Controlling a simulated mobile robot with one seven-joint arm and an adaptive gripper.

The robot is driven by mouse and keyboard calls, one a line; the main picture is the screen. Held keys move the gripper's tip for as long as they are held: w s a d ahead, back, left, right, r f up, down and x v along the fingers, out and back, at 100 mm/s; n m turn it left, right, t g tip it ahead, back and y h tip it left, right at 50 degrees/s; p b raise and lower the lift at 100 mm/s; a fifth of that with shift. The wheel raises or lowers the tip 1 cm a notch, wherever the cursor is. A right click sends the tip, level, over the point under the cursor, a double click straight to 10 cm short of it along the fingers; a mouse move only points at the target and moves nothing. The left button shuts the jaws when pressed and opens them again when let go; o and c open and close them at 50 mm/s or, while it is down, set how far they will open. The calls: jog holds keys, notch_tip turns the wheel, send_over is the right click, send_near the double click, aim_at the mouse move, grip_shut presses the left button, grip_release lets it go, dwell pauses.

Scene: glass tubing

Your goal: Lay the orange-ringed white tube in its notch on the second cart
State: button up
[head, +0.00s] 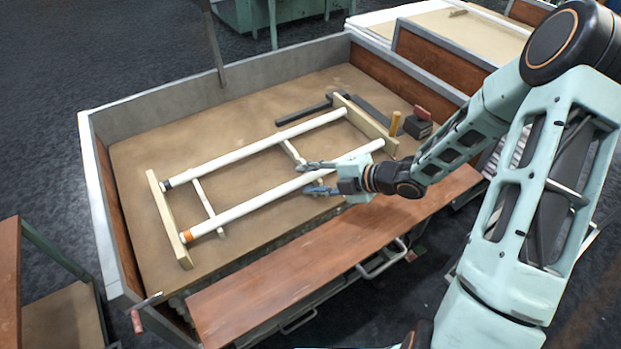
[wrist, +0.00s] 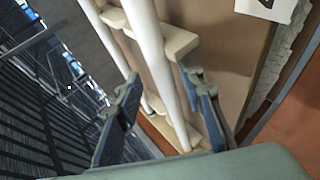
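The white tube with an orange ring (head: 250,203) lies across the bed of the large cart (head: 215,130), its orange-ringed end (head: 186,236) at the left wooden bar (head: 168,222) and its other end at the right bar (head: 366,122). Whether it is fully seated in the notches is hard to tell. My gripper (head: 311,178) is at the tube's right half, one finger on each side. In the wrist view the tube (wrist: 160,60) runs between the fingers (wrist: 162,85), which stand apart with gaps beside it.
A second white tube with a black ring (head: 255,147) lies parallel behind. Short cross supports (head: 207,207) sit beneath. Dark bars (head: 303,114), a black block (head: 417,126) and a yellow peg (head: 395,123) are at the right. A wooden ledge (head: 300,285) runs along the front.

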jog(key=shift+r+p, duration=0.3)
jog(key=shift+r, duration=0.15)
jog(key=p+v, duration=0.2)
jog(key=v, duration=1)
jog(key=shift+r, duration=0.15)
